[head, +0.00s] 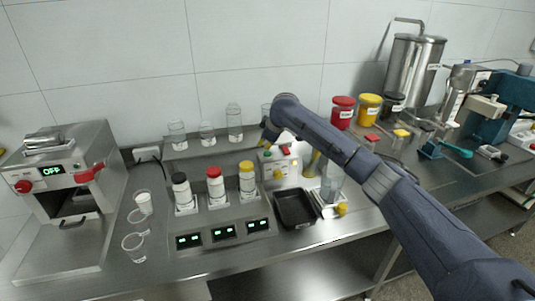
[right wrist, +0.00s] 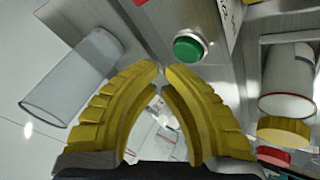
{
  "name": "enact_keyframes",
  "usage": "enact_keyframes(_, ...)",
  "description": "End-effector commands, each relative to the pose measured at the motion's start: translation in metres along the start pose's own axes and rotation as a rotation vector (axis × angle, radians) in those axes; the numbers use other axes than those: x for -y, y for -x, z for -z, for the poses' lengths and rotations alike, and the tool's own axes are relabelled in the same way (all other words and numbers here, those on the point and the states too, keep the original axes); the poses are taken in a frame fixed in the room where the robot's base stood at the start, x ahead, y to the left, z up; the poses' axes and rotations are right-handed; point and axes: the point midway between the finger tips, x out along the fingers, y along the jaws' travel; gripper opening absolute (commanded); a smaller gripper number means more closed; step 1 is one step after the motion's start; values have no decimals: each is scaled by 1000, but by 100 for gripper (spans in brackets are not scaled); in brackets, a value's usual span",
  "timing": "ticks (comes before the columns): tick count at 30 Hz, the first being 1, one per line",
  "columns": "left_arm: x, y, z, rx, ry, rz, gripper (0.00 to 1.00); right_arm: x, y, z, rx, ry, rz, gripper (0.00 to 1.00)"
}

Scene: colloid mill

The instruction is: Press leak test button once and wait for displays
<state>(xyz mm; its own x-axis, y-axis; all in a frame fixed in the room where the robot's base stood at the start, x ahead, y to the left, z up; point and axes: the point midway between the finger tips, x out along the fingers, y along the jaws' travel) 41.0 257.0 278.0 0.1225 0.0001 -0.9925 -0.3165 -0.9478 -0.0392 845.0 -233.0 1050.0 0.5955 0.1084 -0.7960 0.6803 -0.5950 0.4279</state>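A round green button (right wrist: 190,46) in a metal ring lies just beyond the fingertips; the view shows no clear contact. Three small displays (head: 224,232) with lit green characters, too small to read, are on the front of the bench station. Bottles with black (head: 181,190), red (head: 215,184) and yellow (head: 247,178) caps stand behind them. My left gripper is not in view.
A black tray (head: 295,209) lies right of the displays. Clear cups (head: 134,243) stand to the left, beside a machine (head: 60,180) whose display reads OFF. Glass beakers (head: 234,122) stand on the rear shelf. Red (head: 342,112) and yellow (head: 368,108) tubs are behind my right arm.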

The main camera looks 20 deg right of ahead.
Motion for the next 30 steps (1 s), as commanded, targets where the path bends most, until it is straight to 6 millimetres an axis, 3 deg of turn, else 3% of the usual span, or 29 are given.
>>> enact_keyframes(30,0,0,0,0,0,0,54,4,-8,-4,0,0,0,0)
